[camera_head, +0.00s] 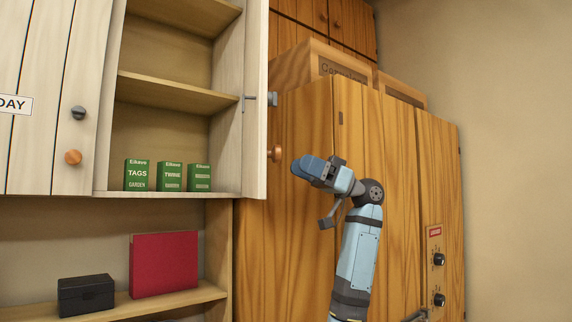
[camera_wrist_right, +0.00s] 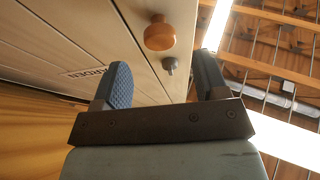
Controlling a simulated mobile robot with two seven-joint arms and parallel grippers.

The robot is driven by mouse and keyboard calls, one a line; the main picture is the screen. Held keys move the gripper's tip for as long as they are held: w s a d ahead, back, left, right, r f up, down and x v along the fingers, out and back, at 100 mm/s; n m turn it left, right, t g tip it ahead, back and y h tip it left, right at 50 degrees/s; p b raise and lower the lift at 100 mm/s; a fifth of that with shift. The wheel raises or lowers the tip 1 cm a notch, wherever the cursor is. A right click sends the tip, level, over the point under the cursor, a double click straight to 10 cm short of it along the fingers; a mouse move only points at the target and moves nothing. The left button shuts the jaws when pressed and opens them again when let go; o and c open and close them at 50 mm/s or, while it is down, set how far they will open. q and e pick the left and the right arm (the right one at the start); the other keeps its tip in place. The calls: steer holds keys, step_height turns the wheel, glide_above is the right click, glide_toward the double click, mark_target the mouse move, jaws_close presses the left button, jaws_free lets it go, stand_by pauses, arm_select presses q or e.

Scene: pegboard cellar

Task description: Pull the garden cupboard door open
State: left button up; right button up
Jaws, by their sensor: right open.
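The garden cupboard door (camera_head: 256,60) stands swung open on the right of the open cupboard, its inner face showing in the head view. A round wooden knob (camera_head: 274,153) and a grey metal knob (camera_head: 272,99) stick out past its edge. In the right wrist view the door's outer face (camera_wrist_right: 70,45) carries the word GARDEN, with the wooden knob (camera_wrist_right: 159,35) and the metal knob (camera_wrist_right: 170,65) beyond the fingers. My right gripper (camera_wrist_right: 164,82) is open and empty, apart from both knobs; in the head view it (camera_head: 308,168) is right of the wooden knob. My left gripper is not in view.
Green boxes (camera_head: 168,176) stand on the cupboard's bottom shelf. A closed cupboard door (camera_head: 35,70) is at left. A red box (camera_head: 164,264) and a black box (camera_head: 86,295) sit on the shelf below. A tall wooden cabinet (camera_head: 290,240) stands close behind my right arm.

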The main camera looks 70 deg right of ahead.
steer(key=b+v, duration=0.1)
steer(key=v, duration=0.7)
